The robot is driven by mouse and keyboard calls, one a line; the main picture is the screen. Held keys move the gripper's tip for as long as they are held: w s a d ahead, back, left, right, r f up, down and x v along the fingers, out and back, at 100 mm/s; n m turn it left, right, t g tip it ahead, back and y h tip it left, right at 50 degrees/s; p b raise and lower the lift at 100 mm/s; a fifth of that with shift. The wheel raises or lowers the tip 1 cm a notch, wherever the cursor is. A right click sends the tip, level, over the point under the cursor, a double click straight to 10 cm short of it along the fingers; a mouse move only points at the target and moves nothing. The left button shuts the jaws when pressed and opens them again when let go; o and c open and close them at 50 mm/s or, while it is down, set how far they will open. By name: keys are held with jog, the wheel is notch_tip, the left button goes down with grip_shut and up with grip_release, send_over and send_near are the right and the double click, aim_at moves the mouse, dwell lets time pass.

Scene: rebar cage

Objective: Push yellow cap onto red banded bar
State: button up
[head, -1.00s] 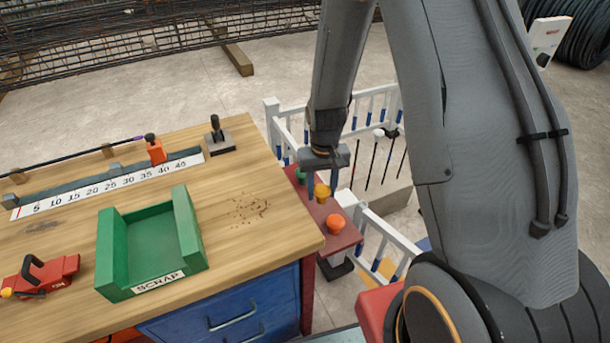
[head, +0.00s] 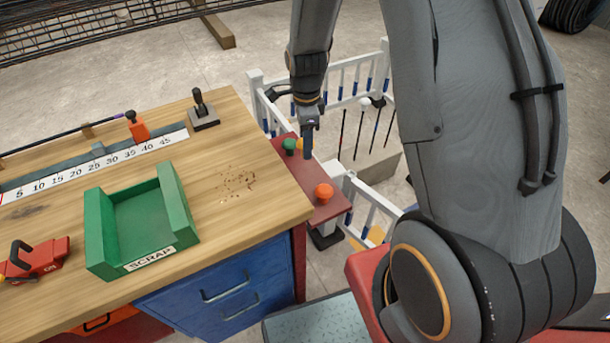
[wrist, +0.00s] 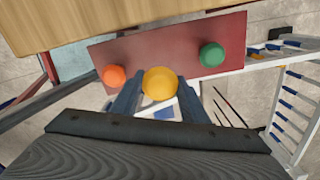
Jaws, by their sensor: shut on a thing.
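My gripper (head: 308,142) is shut on the yellow cap (wrist: 159,83), which sits between the two fingers in the wrist view. In the head view a sliver of the yellow cap (head: 301,145) shows beside the fingers, apparently raised off the red shelf (head: 325,211). Several thin upright bars (head: 359,134) stand in a pale block behind the shelf, to the right of my gripper.
A green cap (head: 289,146) and an orange cap (head: 324,192) sit on the shelf. White railings (head: 376,224) with blue bands flank the bars. The wooden bench (head: 235,205) with a green scrap tray (head: 102,252) is at left.

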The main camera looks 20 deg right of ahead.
jog(key=shift+w+r+m, duration=0.15)
jog(key=shift+r+m, duration=0.05)
jog(key=shift+m, duration=0.8)
jog(key=shift+f+p, duration=1.4)
jog(key=shift+f, duration=3.4)
jog(key=shift+f, duration=0.15)
jog(key=shift+f, duration=0.1)
jog(key=o, duration=1)
jog(key=shift+o, duration=0.2)
